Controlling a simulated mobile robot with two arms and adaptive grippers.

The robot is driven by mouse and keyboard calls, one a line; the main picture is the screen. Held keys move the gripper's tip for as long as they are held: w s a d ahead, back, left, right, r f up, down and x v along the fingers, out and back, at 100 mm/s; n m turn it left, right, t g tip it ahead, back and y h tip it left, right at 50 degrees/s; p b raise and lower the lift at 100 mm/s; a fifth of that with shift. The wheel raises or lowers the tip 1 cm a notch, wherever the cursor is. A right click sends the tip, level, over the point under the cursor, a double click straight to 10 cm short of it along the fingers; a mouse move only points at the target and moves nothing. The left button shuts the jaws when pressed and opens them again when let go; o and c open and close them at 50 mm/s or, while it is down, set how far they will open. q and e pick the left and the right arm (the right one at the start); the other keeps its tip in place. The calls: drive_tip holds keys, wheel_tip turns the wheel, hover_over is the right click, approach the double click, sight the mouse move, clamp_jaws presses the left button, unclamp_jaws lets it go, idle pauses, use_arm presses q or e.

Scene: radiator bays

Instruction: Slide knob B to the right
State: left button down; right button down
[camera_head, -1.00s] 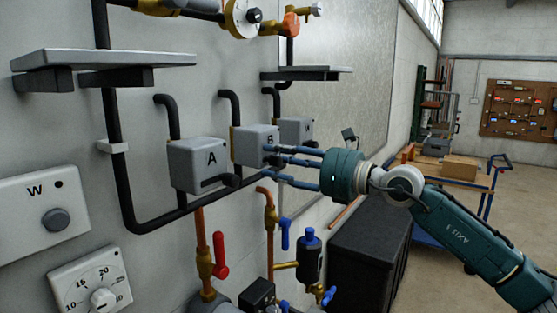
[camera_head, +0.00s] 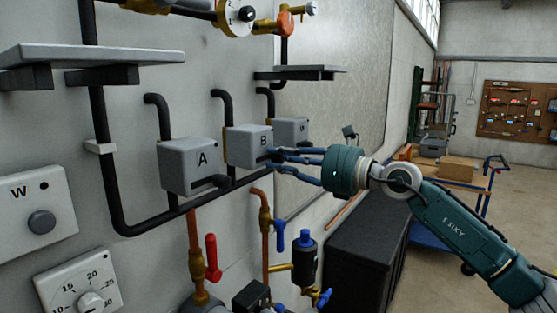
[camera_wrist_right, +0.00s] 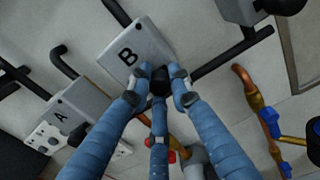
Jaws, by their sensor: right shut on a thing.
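Box B (camera_head: 243,146) is a grey box marked with a B, on the wall to the right of box A (camera_head: 185,160). It also shows in the wrist view (camera_wrist_right: 133,58). Knob B (camera_wrist_right: 160,86) is the dark round end sticking out from this box. My right gripper (camera_head: 272,156) has its blue fingers closed around the knob, with a fingertip on either side in the wrist view (camera_wrist_right: 162,82). In the head view the fingers mostly hide the knob. My left gripper is not in view.
A third grey box (camera_head: 290,131) stands just right of box B. A black pipe (camera_head: 107,180) runs below the boxes. Valves with a red handle (camera_head: 212,257) and a blue handle (camera_head: 280,235) lie lower down. A shelf (camera_head: 110,58) juts out above.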

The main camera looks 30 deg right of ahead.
drive_tip(key=c, duration=1.8)
unclamp_jaws()
drive_tip(key=shift+d+r, duration=0.2)
drive_tip(key=shift+r, duration=0.1)
drive_tip(key=shift+o, duration=1.2)
drive_tip(key=shift+w+d+f, duration=0.1)
drive_tip(key=shift+d+f, duration=0.1)
drive_tip(key=shift+s+f, duration=0.1)
drive_tip(key=shift+s, duration=0.35)
drive_tip(key=shift+s+d, duration=0.3)
drive_tip(key=shift+s, duration=0.25)
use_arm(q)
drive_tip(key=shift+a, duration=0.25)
use_arm(e)
drive_tip(key=v, duration=1)
drive_tip(key=shift+d, duration=0.15)
drive_tip(key=shift+w, duration=0.1)
